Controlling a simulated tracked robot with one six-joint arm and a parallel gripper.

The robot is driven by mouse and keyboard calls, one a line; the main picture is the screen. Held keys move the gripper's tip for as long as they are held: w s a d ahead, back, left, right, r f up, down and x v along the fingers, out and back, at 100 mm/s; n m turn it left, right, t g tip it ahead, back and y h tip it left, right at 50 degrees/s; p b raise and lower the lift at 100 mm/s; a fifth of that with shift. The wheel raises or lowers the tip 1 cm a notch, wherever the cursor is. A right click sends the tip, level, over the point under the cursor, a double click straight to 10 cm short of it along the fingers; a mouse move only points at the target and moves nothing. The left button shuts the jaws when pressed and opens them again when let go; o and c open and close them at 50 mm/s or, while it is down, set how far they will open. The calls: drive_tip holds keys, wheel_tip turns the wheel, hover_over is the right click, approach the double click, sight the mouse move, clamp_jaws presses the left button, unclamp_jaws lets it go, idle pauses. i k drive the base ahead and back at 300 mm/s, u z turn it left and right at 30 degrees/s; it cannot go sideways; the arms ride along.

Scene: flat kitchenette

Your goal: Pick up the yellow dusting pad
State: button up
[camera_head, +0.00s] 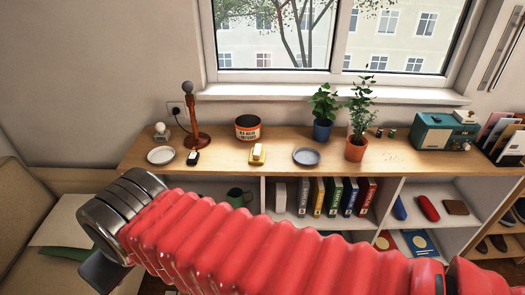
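A small yellow block-like thing with a pale top, which looks like the yellow dusting pad (257,154), lies on the wooden top of the shelf unit (228,165), near the middle of its left half. My gripper (100,271) is at the lower left, beyond the metal end of my red arm, well apart from the pad and nearer to me. Only a dark grey part of it shows, so its fingers and anything between them are hidden.
Near the pad stand an orange-labelled tin (248,128), a grey-blue dish (306,157), a small dark object (193,158), a white saucer (161,155) and a wooden stand (197,130). Potted plants (356,148) and a teal radio (443,134) are further right.

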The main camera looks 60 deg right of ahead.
sight(257, 156)
drive_tip(key=z, duration=0.35)
drive_tip(key=i, duration=0.5)
drive_tip(key=z, duration=0.85)
drive_tip(key=i, duration=0.6)
drive_tip(key=z, duration=0.35)
